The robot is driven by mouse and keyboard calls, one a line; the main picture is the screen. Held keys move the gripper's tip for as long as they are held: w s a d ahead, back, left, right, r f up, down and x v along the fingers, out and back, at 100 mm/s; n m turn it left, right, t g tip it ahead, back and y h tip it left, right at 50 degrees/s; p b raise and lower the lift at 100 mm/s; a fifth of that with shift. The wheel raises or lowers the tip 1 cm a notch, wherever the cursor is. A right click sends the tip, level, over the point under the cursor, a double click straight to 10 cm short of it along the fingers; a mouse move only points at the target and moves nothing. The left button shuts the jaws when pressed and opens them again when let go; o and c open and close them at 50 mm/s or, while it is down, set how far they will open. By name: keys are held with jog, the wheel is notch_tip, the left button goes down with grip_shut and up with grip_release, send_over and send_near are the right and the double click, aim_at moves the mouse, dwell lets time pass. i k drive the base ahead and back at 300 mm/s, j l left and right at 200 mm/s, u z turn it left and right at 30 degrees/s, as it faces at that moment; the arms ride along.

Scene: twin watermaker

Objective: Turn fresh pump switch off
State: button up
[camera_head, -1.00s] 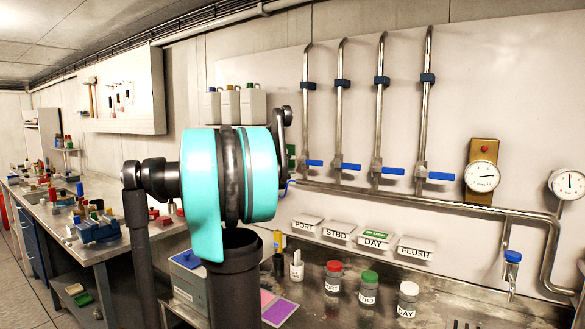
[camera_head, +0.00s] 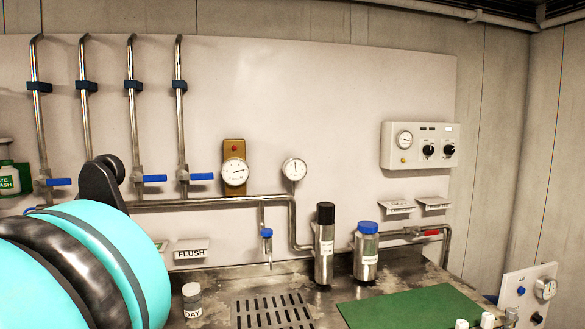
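A white control box (camera_head: 419,160) hangs on the wall at the right. It has a round gauge, a yellow button and two black rotary knobs, a left knob (camera_head: 429,151) and a right knob (camera_head: 448,150). Their labels are too small to read, so I cannot tell which one is the fresh pump switch or how it is set. A second white panel (camera_head: 530,290) with a blue knob and a gauge stands at the lower right, partly cut off. My teal arm fills the lower left; my gripper is not in view.
A metal bench runs below the wall with a drain grate (camera_head: 271,312), a black-capped cylinder (camera_head: 325,243), a blue-capped jar (camera_head: 366,250), a DAY jar (camera_head: 192,301) and a green mat (camera_head: 412,308). Pipes with blue valve handles and gauges line the wall. A wall corner closes the right.

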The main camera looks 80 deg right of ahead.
aim_at(448, 149)
jog(key=i+j+z, duration=0.1)
jog(key=j+z, duration=0.45)
jog(key=z, duration=0.3)
jog(key=j+z, duration=0.65)
jog(key=z, duration=0.15)
jog(key=l+z, duration=0.25)
jog(key=z, duration=0.2)
jog(key=i+l+z, duration=0.15)
jog(key=z, duration=0.3)
jog(key=i+l+z, duration=0.15)
jog(key=z, duration=0.25)
jog(key=i+l+z, duration=0.15)
jog(key=z, duration=0.3)
jog(key=i+l+z, duration=0.1)
jog(key=z, duration=0.35)
jog(key=i+j, duration=0.05)
jog(key=i, duration=0.05)
